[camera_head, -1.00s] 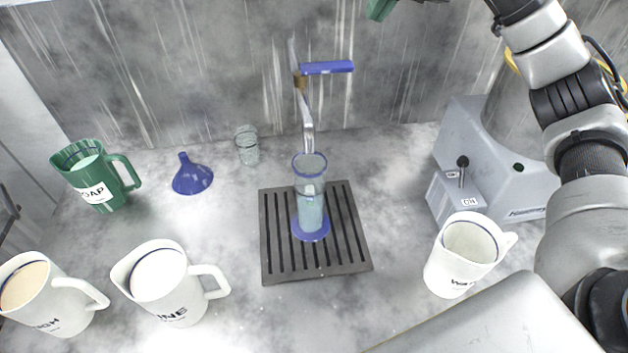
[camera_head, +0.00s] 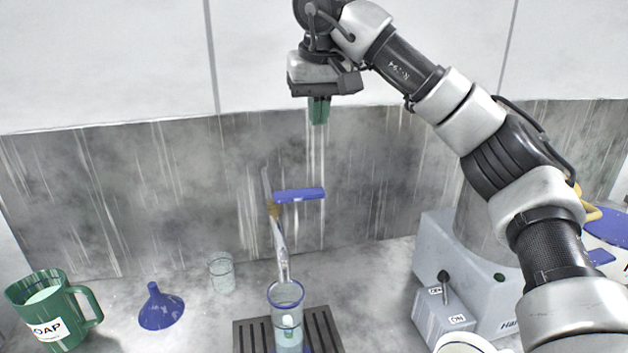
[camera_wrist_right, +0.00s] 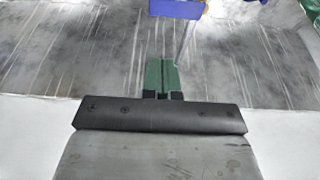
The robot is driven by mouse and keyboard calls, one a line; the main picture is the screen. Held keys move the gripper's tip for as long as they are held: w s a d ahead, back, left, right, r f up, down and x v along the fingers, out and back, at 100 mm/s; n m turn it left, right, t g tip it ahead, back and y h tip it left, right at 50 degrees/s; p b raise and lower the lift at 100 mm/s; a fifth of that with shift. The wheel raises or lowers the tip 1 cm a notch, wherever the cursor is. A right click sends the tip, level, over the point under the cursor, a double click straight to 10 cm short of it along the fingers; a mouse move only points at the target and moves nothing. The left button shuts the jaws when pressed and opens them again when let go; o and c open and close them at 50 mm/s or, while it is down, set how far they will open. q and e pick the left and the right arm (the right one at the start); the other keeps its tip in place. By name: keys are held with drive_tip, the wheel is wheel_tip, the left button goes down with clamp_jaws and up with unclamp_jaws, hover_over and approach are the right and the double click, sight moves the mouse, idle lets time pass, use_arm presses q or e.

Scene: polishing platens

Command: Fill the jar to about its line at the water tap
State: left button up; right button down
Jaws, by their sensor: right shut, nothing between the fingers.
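The jar (camera_head: 287,308), a tall clear cylinder with a blue rim, stands upright under the tap's spout (camera_head: 281,250). Pale bluish water shows in it; its base is cut off below and I cannot make out the line. The tap's blue lever (camera_head: 299,195) sticks out to the right, roughly level. I cannot tell whether water is running. My right gripper (camera_head: 319,122), with green fingers, is shut and empty, pointing down above the lever and apart from it. In the right wrist view the shut fingers (camera_wrist_right: 161,75) show with the lever (camera_wrist_right: 177,9) beyond. My left gripper is not seen.
The jar stands over a dark slotted drain grate (camera_head: 253,338). A green soap jug (camera_head: 56,312), a blue funnel (camera_head: 161,307) and a small clear beaker (camera_head: 221,273) stand to the left. A white jug (camera_head: 463,343) and a grey machine (camera_head: 447,260) are at right.

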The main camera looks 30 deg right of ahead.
sight(313, 190)
drive_tip(key=x, duration=0.4)
drive_tip(key=p+x, duration=0.1)
drive_tip(key=x, duration=0.3)
drive_tip(key=p+x, duration=0.1)
drive_tip(key=x, duration=0.4)
drive_tip(key=shift+s+a+f, duration=0.1)
drive_tip(key=shift+s, duration=0.3)
drive_tip(key=shift+f, duration=0.45)
